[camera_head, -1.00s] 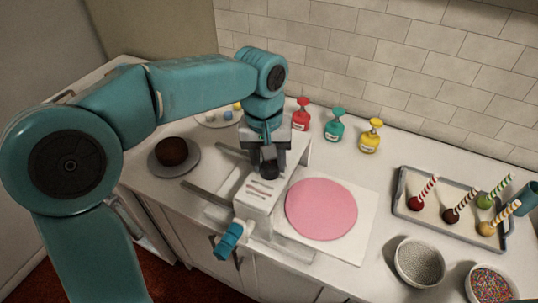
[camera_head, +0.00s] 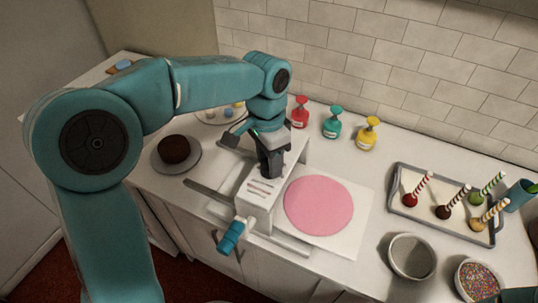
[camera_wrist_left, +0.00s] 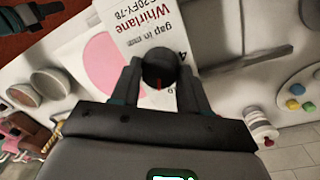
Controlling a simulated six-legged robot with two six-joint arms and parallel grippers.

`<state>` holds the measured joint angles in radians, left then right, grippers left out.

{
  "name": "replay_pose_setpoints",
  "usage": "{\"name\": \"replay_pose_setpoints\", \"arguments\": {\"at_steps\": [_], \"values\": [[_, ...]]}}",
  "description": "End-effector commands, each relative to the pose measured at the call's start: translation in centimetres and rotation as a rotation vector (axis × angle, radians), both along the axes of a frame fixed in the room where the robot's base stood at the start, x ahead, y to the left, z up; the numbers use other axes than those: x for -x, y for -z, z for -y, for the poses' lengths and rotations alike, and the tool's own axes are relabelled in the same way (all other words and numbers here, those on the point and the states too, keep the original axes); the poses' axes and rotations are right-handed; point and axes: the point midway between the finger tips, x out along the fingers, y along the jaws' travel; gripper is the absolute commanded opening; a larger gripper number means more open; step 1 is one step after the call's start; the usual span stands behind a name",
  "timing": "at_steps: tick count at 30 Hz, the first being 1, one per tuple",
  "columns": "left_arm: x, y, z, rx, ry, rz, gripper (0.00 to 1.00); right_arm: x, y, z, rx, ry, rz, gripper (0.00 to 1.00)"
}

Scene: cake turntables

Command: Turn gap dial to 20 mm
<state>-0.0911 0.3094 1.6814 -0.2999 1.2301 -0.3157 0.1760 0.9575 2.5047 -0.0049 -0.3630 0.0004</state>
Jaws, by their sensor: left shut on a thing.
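The dough sheeter (camera_head: 257,195) is a white box on the counter with a teal-handled crank (camera_head: 232,235) at its front. The gap dial (camera_wrist_left: 159,68) is a dark round knob with a red pointer mark, on the sheeter's top face in the left wrist view. The label beside it reads "Whirlane" and "gap in mm". Most scale numbers are hidden by the knob and fingers, so I cannot tell the setting. My left gripper (camera_head: 270,172) points down at the sheeter and is shut on the dial, one finger on each side.
A round pink sheet (camera_head: 318,205) lies on a white board right of the sheeter. A chocolate cake (camera_head: 174,149) stands at left. Red, teal and yellow bottles (camera_head: 368,133) line the wall. A tray (camera_head: 397,202) of cake pops and two bowls (camera_head: 411,257) are at right.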

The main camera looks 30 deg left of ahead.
Motion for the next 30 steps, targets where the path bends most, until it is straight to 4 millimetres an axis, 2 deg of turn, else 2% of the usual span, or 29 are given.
{"name": "replay_pose_setpoints", "arguments": {"at_steps": [30], "values": [[0.0, -0.1, 0.3, 0.001, 0.938, 0.001, 0.14, 0.0, -2.9, 0.0, 0.000, 0.000, 0.000, 0.43]]}}
